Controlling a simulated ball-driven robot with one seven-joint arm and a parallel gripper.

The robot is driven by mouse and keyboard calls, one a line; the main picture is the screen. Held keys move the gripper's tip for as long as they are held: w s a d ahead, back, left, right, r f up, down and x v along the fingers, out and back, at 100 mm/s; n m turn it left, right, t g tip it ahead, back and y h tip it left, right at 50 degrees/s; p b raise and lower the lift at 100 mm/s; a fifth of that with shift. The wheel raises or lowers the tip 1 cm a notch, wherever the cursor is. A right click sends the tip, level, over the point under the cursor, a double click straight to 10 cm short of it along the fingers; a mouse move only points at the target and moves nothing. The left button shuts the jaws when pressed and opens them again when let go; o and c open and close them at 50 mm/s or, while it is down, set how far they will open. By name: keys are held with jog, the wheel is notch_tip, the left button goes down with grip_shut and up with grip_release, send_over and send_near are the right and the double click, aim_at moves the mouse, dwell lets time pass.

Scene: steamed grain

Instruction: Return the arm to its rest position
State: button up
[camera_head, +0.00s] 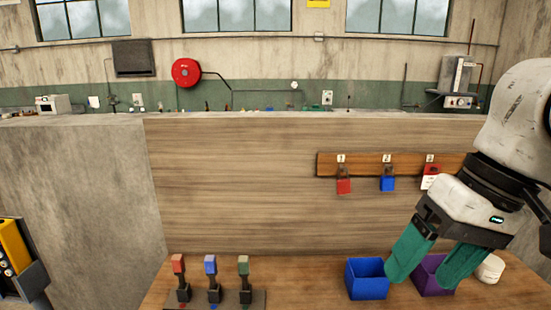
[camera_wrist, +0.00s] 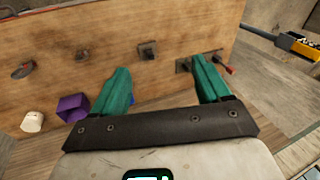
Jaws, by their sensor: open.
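My gripper (camera_head: 436,265) is at the right of the head view, with its two green fingers spread apart and pointing down. Nothing shows between the fingers. It appears in front of the blue box (camera_head: 367,279) and the purple box (camera_head: 431,274), covering part of the purple one. In the wrist view the open fingers (camera_wrist: 165,88) point toward the wooden panel, with the purple box (camera_wrist: 73,107) to their left. I cannot tell how far the fingers are from the boxes.
A wooden bench (camera_head: 310,285) carries red, blue and green levers (camera_head: 212,280) on the left and a white round container (camera_head: 490,268) at right. A wooden rail (camera_head: 360,160) on the panel holds red and blue padlocks (camera_head: 387,183). The bench's middle is clear.

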jog(key=w+a+f+m+t+y, duration=0.1)
jog(key=w+a+f+t+y, duration=0.15)
jog(key=f, duration=0.55)
jog(key=w+a+f+t+y, duration=0.2)
jog(key=w+f, duration=0.1)
jog(key=f, duration=0.4)
jog(key=s+d+f+m+h, duration=0.1)
jog(key=s+f, duration=0.3)
jog(key=f, duration=0.4)
jog(key=s+d+f+m+h, duration=0.1)
jog(key=s+d+f+h, duration=0.15)
jog(key=f, duration=0.55)
jog(key=s+d+f+g+h, duration=0.1)
jog(key=s+d+f, duration=0.2)
jog(key=s, duration=0.4)
jog(key=s+d+f+g+h, duration=0.2)
jog(key=s+d+f, duration=0.1)
jog(key=s+f, duration=0.2)
jog(key=s+d+f+n+g+h, duration=0.1)
jog(key=s+d+f, duration=0.3)
jog(key=s, duration=0.5)
jog(key=shift+s+f+h, duration=0.2)
jog(key=shift+f+h, duration=0.2)
jog(key=shift+h, duration=0.1)
